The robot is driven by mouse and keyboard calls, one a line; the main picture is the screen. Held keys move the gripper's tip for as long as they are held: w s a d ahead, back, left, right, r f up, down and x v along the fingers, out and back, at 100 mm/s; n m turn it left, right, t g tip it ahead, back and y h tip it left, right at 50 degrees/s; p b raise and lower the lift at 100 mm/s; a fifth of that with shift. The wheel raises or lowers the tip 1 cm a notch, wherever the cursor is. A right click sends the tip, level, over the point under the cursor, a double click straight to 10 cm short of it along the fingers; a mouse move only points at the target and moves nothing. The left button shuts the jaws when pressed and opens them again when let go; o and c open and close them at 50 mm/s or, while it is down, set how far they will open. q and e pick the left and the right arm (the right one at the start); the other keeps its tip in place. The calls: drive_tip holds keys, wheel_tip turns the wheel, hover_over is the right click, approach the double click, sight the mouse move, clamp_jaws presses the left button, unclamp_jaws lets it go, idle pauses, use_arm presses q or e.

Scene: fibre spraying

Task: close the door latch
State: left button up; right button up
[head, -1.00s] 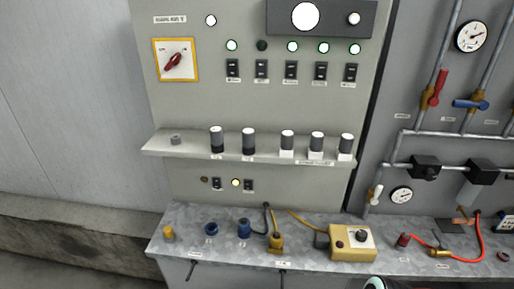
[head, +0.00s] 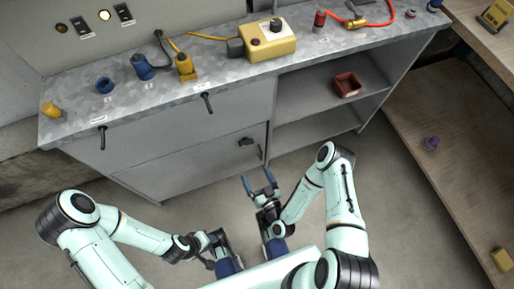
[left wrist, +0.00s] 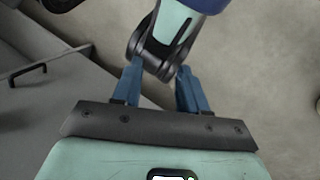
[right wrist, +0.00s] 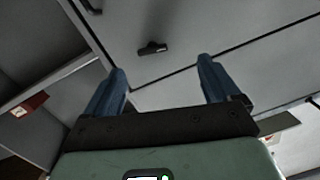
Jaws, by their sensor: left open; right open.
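The grey lower door (head: 195,160) is in the front of the metal cabinet. A small black latch (head: 246,142) sits near its right edge, and a dark bar handle (head: 261,153) is beside it. The right wrist view shows a black latch (right wrist: 152,48) on a grey panel ahead of the fingers. My right gripper (head: 259,183) is open and empty, its blue fingers pointing at the cabinet, below and apart from the latch. My left gripper (head: 213,246) is low at the centre-left, open, partly hidden. Its fingers (left wrist: 152,82) show with an arm link beyond them.
The metal worktop (head: 210,65) above carries a yellow box (head: 268,42), connectors and cables. Black handles hang on the upper front (head: 207,103). A wooden shelf (head: 440,140) stands at right. The floor before the cabinet is clear.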

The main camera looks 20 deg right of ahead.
sight(246, 142)
use_arm(q)
drive_tip(key=w+a+f+t+b, duration=0.1)
drive_tip(key=w+a+f+b, duration=0.1)
drive_tip(key=w+f+b, duration=0.1)
drive_tip(key=shift+w+f+y, duration=0.4)
drive_tip(key=shift+w+f, duration=0.3)
drive_tip(key=shift+w, duration=0.4)
use_arm(e)
drive_tip(key=w+d+m+t+h, duration=0.1)
drive_tip(key=w, duration=1.2)
drive_tip(key=shift+w+r, duration=0.15)
drive_tip(key=shift+r, duration=0.05)
